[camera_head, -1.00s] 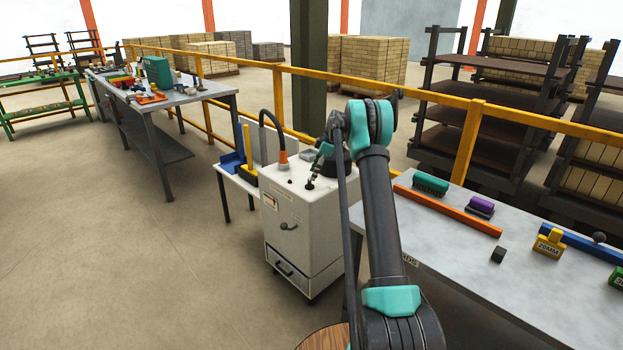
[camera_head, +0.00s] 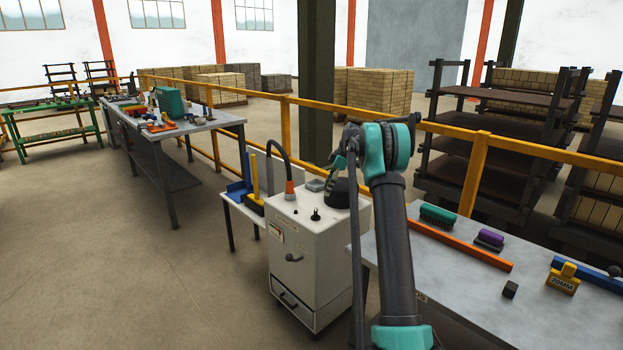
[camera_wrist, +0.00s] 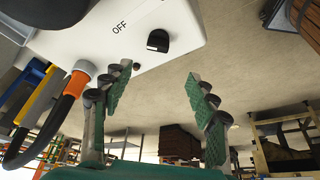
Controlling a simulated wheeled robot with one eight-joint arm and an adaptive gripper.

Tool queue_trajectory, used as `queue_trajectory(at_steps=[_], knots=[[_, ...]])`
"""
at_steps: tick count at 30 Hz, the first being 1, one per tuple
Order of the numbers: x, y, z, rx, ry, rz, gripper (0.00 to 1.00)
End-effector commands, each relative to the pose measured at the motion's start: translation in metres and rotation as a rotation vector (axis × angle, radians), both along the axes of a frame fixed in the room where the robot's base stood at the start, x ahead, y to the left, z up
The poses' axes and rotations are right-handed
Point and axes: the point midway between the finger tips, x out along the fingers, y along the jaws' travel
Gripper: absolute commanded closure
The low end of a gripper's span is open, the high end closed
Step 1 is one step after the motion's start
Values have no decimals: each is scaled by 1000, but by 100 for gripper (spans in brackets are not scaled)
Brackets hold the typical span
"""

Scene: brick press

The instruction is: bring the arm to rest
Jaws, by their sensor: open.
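My gripper (camera_wrist: 155,95) is open and empty in the wrist view, its two green-padded fingers spread apart. The white cabinet (camera_wrist: 160,20) with a black knob (camera_wrist: 158,41) beside the word OFF fills the top of that view, close to the fingers. In the head view my arm (camera_head: 393,240) rises on the right of the same white cabinet (camera_head: 300,250), and its wrist end is mostly hidden behind the arm's upper joint. The knob (camera_head: 315,214) shows on the cabinet's top, with clear space around it.
A grey table (camera_head: 460,290) on the right bears an orange bar (camera_head: 460,244), brushes and a yellow 20MM block (camera_head: 563,280). A yellow railing (camera_head: 473,175) runs behind the cabinet. A thick black hose (camera_head: 278,147) arches over the cabinet's top. Open floor lies at left.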

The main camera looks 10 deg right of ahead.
Motion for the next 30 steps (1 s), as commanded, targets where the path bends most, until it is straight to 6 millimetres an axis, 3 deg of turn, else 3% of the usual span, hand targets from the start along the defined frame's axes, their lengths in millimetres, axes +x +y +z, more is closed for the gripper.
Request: queue_trajectory(at_steps=[5,16,23,30], knots=[[-36,7,15,-27,21,-123,41],[-158,18,34,-84,58,-491,41],[-248,21,29,-97,62,-719,41],[-347,22,9,-93,54,-952,41]])
